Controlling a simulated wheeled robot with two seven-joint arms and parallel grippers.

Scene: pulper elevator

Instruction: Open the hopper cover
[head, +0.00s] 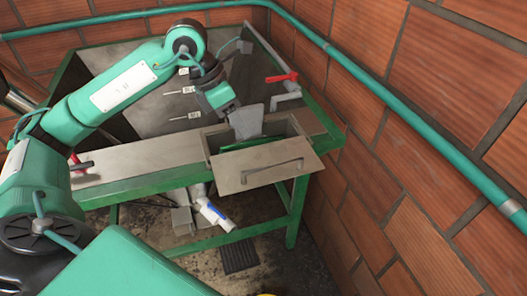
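The hopper cover (240,177) is a flat tan-grey panel with a long bar handle on its face, at the front of the green-framed bench. It stands away from the hopper opening (292,128), and part of the recess shows behind it. My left gripper (247,122) points down over the recess, behind the cover's upper edge. Its grey fingers overlap in this view, so I cannot tell whether they are apart or touch the cover. The handle is clear of the gripper. My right gripper is not in view.
A red-handled valve (282,77) stands behind the hopper at the right. A green pipe (400,105) runs along the brick walls. A white pipe (213,213) hangs under the bench. A floor drain (239,256) lies below, with open floor around it.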

